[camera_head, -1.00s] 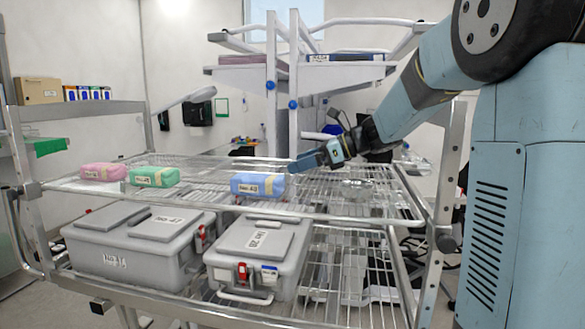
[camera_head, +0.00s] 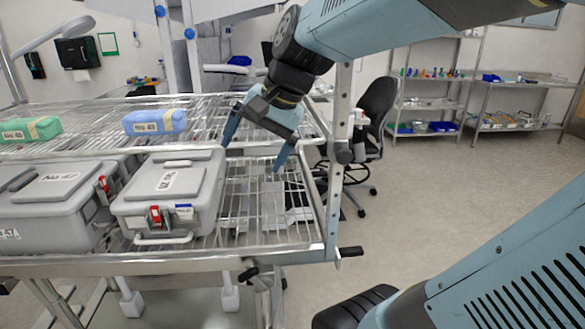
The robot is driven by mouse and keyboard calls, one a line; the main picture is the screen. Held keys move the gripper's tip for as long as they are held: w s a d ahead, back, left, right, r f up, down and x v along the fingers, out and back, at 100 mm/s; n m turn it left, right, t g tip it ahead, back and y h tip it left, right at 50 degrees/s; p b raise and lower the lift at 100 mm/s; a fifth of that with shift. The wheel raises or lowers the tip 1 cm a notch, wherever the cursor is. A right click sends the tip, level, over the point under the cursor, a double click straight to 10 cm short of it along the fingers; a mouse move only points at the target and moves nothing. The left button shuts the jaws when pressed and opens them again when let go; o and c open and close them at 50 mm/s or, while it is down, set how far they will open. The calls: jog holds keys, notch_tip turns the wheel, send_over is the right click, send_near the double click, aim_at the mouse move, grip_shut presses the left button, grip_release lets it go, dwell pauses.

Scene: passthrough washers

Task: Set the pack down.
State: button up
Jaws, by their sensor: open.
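A blue wrapped pack (camera_head: 155,122) with a white label lies on the upper wire shelf (camera_head: 203,112), toward the right part of the rack. A green pack (camera_head: 32,130) lies on the same shelf to its left, partly cut off by the picture edge. My gripper (camera_head: 253,157) is open with its two blue fingers spread and pointing down. It is at the right end of the rack, to the right of the blue pack and apart from it. I see nothing between the fingers. Its exact depth relative to the shelf edge is unclear.
Two grey lidded boxes, one at the left (camera_head: 48,215) and one in the middle (camera_head: 170,195), stand on the lower wire shelf. Bare wire lies right of them. A steel post (camera_head: 338,165) bounds the rack. A black chair (camera_head: 375,125) stands beyond, with open floor (camera_head: 440,190) rightward.

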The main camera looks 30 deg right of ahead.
jog(key=s+d+f+n+t+h, duration=0.1)
jog(key=s+d+f+n+h, duration=0.1)
jog(key=s+d+n+h, duration=0.2)
jog(key=s+d+n, duration=0.1)
jog(key=s+n, duration=0.2)
jog(key=shift+d+f+t, duration=0.2)
jog(key=shift+f+t, duration=0.1)
